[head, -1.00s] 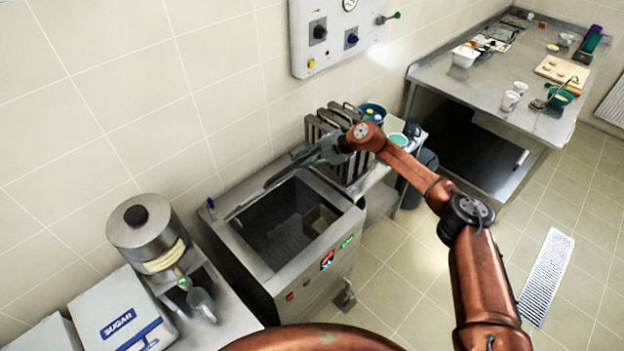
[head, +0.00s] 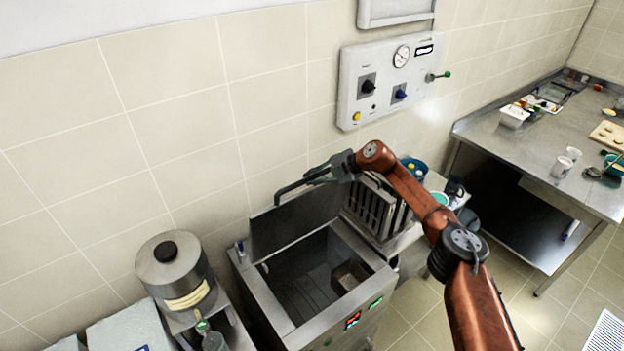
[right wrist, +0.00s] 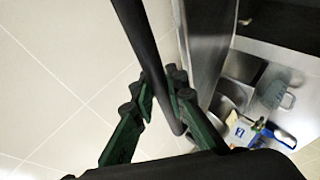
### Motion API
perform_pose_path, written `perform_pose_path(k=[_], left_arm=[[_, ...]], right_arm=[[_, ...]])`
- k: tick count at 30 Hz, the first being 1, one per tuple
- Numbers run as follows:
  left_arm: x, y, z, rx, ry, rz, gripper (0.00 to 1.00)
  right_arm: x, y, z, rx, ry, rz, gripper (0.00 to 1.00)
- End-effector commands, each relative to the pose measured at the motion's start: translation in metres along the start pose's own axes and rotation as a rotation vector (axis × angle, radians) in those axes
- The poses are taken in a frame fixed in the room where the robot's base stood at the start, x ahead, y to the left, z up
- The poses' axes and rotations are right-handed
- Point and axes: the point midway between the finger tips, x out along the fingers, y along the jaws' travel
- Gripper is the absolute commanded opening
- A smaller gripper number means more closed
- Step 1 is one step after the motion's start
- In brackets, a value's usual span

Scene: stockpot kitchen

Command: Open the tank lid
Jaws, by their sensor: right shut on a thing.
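The steel tank (head: 282,323) stands against the tiled wall with its top open. Its lid (head: 283,222) is raised nearly upright at the back edge. Inside the tank is a dark cavity with a small box-like compartment (head: 350,275). My right gripper (head: 318,175) is at the lid's upper edge, shut on the dark lid handle (head: 288,186). In the right wrist view the green-padded fingers (right wrist: 158,103) close around the dark handle bar (right wrist: 150,55), with the metal lid (right wrist: 205,45) beside it. My left gripper is not in view.
A rack of metal plates (head: 378,208) stands just right of the tank, under my forearm. A lidded metal canister (head: 175,272) is to the left. A control panel (head: 385,82) hangs on the wall above. A steel worktable (head: 530,145) is at right.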

Motion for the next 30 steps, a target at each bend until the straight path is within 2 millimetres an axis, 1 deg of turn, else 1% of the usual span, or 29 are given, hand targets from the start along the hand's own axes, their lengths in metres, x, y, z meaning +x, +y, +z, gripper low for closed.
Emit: perform_pose_path(k=[1,3,4,12,20,23,26,30], left_arm=[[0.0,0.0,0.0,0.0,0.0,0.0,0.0],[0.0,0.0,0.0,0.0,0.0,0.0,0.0],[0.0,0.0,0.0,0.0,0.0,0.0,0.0],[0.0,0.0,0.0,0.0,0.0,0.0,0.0],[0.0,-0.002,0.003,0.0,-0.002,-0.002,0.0],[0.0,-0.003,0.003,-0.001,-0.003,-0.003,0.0],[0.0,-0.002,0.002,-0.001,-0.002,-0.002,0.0],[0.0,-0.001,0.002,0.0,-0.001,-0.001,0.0]], right_arm=[[0.004,-0.007,-0.002,0.0,0.005,-0.012,0.0],[0.004,-0.007,-0.001,0.0,0.005,-0.013,0.0],[0.004,-0.007,-0.001,0.0,0.005,-0.013,0.14],[0.003,-0.006,-0.001,0.0,0.003,-0.01,0.32],[0.002,-0.004,0.0,0.0,0.002,-0.007,0.32],[-0.003,-0.003,0.0,-0.001,0.002,-0.007,0.32],[-0.015,-0.003,0.001,-0.002,0.001,-0.006,0.32],[-0.043,-0.002,0.001,-0.002,0.0,-0.005,0.32]])
